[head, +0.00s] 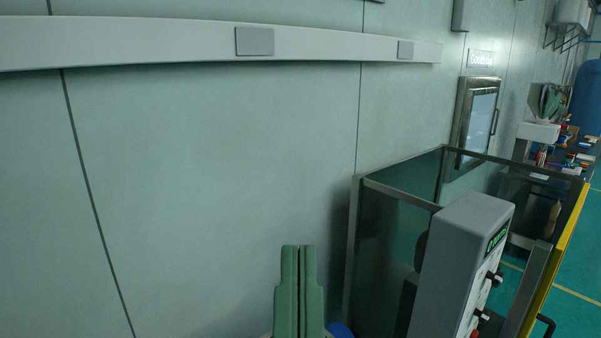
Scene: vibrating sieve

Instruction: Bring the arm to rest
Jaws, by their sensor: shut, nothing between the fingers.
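My gripper (298,252) shows at the bottom middle of the head view. Its two green fingers point up in the picture and lie side by side, shut with nothing between them. It is in front of the pale green wall (210,180) and left of the framed machine. The rest of my arm is mostly below the picture's edge.
A glass-walled metal frame (352,250) stands close on the right, with a grey control box (460,260) bearing a display and knobs. A white rail (150,42) runs along the wall above. A cluttered bench (575,150) stands far right. Open space lies left of my gripper.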

